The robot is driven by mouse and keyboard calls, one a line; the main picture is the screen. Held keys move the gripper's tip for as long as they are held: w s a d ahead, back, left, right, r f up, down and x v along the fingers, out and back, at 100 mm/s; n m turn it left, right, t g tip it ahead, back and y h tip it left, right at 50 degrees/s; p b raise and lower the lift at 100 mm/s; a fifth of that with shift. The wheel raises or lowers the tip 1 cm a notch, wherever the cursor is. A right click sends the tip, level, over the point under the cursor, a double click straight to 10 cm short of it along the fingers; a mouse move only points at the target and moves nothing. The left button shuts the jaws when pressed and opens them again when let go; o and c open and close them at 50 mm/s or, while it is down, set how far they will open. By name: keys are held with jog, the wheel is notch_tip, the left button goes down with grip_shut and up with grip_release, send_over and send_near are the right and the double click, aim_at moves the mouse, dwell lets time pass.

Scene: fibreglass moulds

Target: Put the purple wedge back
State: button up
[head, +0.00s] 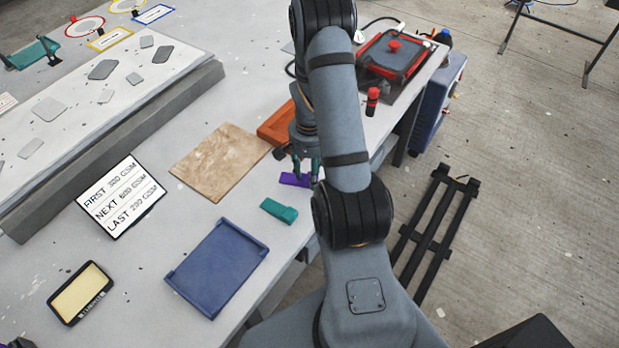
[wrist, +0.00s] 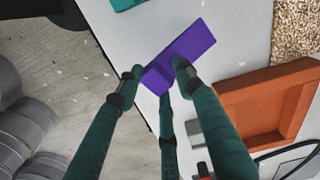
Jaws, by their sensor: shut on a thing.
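The purple wedge (head: 292,180) is at the right part of the grey table, partly hidden by my gripper (head: 306,168). In the wrist view the wedge (wrist: 190,52) is a long purple block lying slantwise, with its lower left end between the dark green fingers of my gripper (wrist: 158,72). The fingers are shut on that end, and the other end sticks out to the upper right. I cannot tell whether the wedge touches the table or is slightly above it.
A teal wedge (head: 279,210) and a blue tray (head: 180,280) lie nearer. An orange tray (head: 268,134) stands behind my gripper, right of a tan mat (head: 220,162). A printed card (head: 120,196) lies left. The table edge is close by on the right; a red-topped bottle (head: 372,101) stands farther back.

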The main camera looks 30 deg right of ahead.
jog(key=shift+f, duration=1.45)
jog(key=shift+f, duration=0.1)
jog(key=o, duration=1.1)
jog(key=shift+c, duration=0.2)
jog(key=shift+o, duration=0.3)
jog(key=shift+w+r, duration=0.1)
jog(key=shift+r, duration=0.4)
notch_tip(320, 180, up, 11)
jog(key=shift+r, duration=0.15)
